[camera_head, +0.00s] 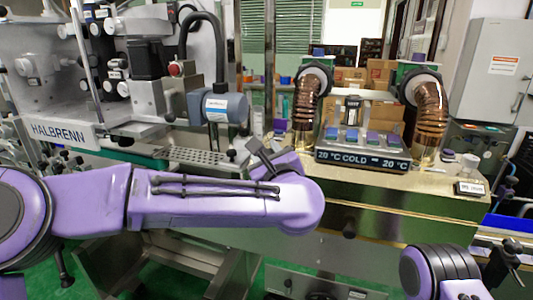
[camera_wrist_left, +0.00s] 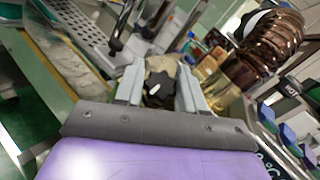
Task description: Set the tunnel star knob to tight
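The star knob (camera_wrist_left: 158,88) is black and lobed with a white pointer mark. In the left wrist view it shows between the two grey fingers of my left gripper (camera_wrist_left: 159,72). The fingers stand apart on either side of it; I cannot tell whether they touch it. A pale rounded part shows behind the knob. In the head view my left gripper (camera_head: 262,160) is small and dark beyond the purple forearm, and the knob is not distinguishable there. My right gripper (camera_head: 508,262) is dark, at the lower right, away from the machine; its finger opening is unclear.
A tunnel unit (camera_head: 362,157) with a temperature display and two copper ducts (camera_head: 430,112) stands on a brass-coloured cabinet (camera_head: 400,210). A grey motor (camera_head: 225,108) on the HALBRENN machine (camera_head: 60,133) hangs left of my left gripper. A perforated tray (camera_head: 195,157) lies below it.

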